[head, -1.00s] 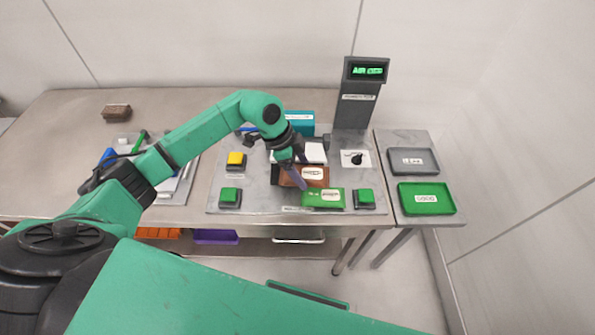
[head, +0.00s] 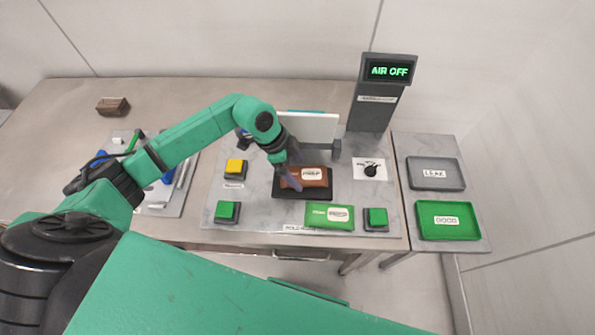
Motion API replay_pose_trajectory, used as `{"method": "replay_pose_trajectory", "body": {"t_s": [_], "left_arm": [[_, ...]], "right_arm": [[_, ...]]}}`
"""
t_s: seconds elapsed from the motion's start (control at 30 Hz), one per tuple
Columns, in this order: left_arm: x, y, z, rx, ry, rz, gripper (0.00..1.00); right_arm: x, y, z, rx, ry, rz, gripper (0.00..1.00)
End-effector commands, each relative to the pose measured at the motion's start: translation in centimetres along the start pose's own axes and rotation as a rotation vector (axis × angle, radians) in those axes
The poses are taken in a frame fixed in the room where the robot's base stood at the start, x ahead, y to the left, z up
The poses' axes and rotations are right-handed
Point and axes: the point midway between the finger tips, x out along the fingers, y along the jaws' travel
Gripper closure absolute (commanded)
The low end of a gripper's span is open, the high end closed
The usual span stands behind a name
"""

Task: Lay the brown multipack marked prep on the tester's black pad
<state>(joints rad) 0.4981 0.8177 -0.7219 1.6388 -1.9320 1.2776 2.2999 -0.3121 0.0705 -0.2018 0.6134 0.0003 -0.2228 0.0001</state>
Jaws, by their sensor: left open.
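The brown multipack marked prep (head: 316,178) lies on the tester's black pad (head: 300,194), its label facing up. The pad shows along the front and sides of the pack. My left gripper (head: 288,176) is open, just over the left part of the pack, and hides a bit of it. I cannot tell whether its fingers touch the pack. A green pack (head: 318,215), also marked prep, lies in front of the pad. My right gripper is not in view.
The tester's display (head: 389,70) reads AIR OFF. A white raised panel (head: 310,128) stands behind the pad. Green buttons (head: 227,212) (head: 377,218), a yellow button (head: 235,167) and a dial (head: 370,171) surround it. Trays LEAK (head: 460,174) and GOOD (head: 470,234) stand at right.

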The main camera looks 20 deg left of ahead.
Motion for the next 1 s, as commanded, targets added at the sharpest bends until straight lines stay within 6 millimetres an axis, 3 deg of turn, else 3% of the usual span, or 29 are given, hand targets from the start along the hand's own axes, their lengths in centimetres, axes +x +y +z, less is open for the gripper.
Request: {"method": "replay_pose_trajectory", "body": {"t_s": [0.13,0.3,0.4,1.0], "left_arm": [[-3.8,-0.2,0.2,0.002,-0.001,-0.007,0.0],[-7.8,-0.2,0.1,0.001,-0.001,-0.004,0.0],[-9.1,-0.1,0.0,0.002,0.0,-0.002,0.0],[-9.5,-0.1,-0.1,0.001,0.001,0.001,0.0]], "right_arm": [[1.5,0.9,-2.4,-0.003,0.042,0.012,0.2],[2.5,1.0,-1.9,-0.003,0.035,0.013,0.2],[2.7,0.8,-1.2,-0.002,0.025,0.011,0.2],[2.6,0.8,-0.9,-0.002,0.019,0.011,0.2]]}}
